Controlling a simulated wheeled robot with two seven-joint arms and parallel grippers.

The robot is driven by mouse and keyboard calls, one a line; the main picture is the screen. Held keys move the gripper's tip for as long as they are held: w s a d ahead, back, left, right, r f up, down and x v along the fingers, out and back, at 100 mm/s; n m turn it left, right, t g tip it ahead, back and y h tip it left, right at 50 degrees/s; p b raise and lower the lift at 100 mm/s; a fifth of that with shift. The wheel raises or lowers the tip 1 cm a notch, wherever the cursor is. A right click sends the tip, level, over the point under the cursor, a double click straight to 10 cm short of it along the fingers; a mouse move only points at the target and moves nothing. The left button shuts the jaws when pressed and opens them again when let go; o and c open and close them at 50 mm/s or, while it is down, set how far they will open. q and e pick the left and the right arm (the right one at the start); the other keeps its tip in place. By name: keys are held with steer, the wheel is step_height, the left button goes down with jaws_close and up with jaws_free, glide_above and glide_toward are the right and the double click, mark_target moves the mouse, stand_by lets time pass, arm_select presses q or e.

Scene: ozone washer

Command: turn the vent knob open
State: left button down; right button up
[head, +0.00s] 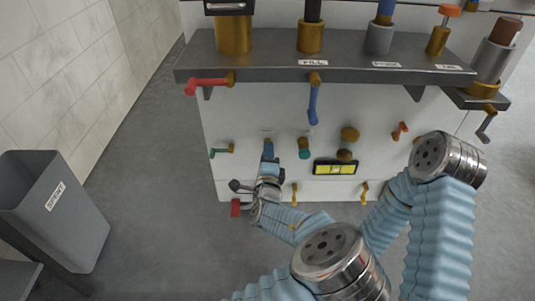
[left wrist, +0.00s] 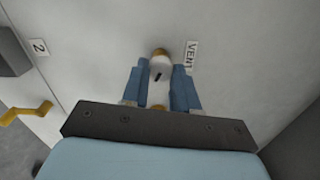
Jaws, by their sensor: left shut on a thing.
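The vent knob (left wrist: 160,68) is a small pale cap with a dark mark and a yellow base, on the white panel beside the VENT label (left wrist: 191,55). My left gripper (left wrist: 161,66) has its two blue fingers on either side of the knob, shut on it. In the head view my left gripper (head: 268,150) is against the front panel and hides the knob. I do not see my right gripper.
A teal-tipped handle (head: 304,149) and a yellow display (head: 335,168) lie to the right on the panel. A blue lever (head: 313,104) hangs above. A red handle (head: 207,84) sticks out upper left. A grey SPENT bin (head: 56,205) stands left.

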arm_select(q)
steer(key=c, duration=0.9)
jaws_free()
steer(key=shift+o, duration=0.2)
steer(key=s, duration=1.4)
steer(key=shift+p, duration=0.35)
